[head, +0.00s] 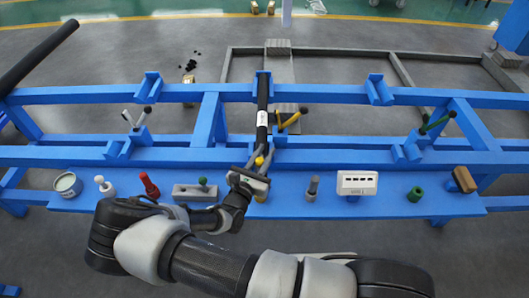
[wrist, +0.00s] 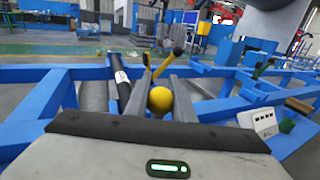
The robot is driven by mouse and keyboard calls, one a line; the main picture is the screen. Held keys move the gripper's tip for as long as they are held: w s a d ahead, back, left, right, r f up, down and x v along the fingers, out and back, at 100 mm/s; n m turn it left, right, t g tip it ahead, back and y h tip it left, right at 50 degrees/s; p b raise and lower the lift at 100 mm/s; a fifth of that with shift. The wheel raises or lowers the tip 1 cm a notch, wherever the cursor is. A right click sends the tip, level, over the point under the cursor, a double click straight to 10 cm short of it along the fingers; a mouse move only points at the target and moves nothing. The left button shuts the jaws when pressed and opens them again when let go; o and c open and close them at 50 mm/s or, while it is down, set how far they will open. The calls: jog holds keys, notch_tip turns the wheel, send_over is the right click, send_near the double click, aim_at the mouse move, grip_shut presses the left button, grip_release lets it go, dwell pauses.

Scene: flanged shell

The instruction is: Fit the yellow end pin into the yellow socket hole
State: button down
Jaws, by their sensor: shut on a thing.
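The yellow end pin shows as a yellow ball-shaped head (wrist: 160,100) between the two grey fingers in the wrist view; the rest of it is hidden. In the head view its yellow head (head: 259,161) shows just beyond my gripper (head: 262,155), which is shut on it above the blue shelf. A yellow piece (head: 260,197) on the shelf is partly covered by my gripper. Yellow levers with black knobs (head: 291,120) stand on the blue frame just beyond and to the right; they also show in the wrist view (wrist: 164,66). I cannot make out the yellow socket hole.
A black tube (head: 262,95) with a white label lies across the blue rails (head: 340,94), close beside my gripper. On the shelf (head: 390,207) stand a red pin (head: 149,184), a grey block (head: 195,193), a grey pin (head: 312,188) and a white box (head: 357,183).

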jog(key=shift+f+b, duration=1.75)
jog(key=shift+f, duration=1)
jog(key=shift+f+b, duration=0.95)
jog(key=shift+f, duration=0.95)
jog(key=shift+r, duration=0.25)
jog(key=shift+r+p, duration=1.3)
jog(key=shift+p, duration=0.05)
jog(key=shift+f+b, duration=0.45)
jog(key=shift+f, duration=0.4)
dwell(0.9)
